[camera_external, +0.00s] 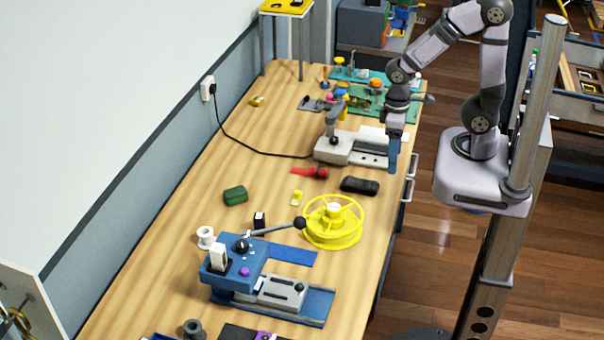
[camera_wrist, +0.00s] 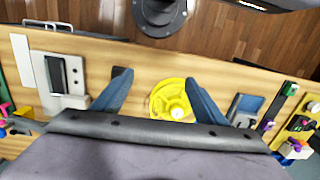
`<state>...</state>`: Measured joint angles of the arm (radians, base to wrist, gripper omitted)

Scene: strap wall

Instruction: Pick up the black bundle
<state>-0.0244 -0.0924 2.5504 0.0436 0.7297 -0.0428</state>
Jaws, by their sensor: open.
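The black bundle (camera_external: 360,185) is a small dark rounded block lying flat on the wooden workbench. It lies near the bench's right edge, between the grey-white machine and the yellow wheel. In the wrist view the black bundle (camera_wrist: 116,71) is partly hidden behind the left finger. My gripper (camera_external: 394,160) is above the bench's right edge, up and to the right of the bundle and apart from it. In the wrist view my gripper (camera_wrist: 157,78) has its two blue fingers spread wide, with nothing between them held.
A yellow spoked wheel (camera_external: 334,222) lies close to the bundle. A grey-white machine (camera_external: 352,147) stands behind it. A red bundle (camera_external: 310,172), a green bundle (camera_external: 235,195) and a blue machine (camera_external: 262,272) with a lever are also on the bench. Bare wood lies around the black bundle.

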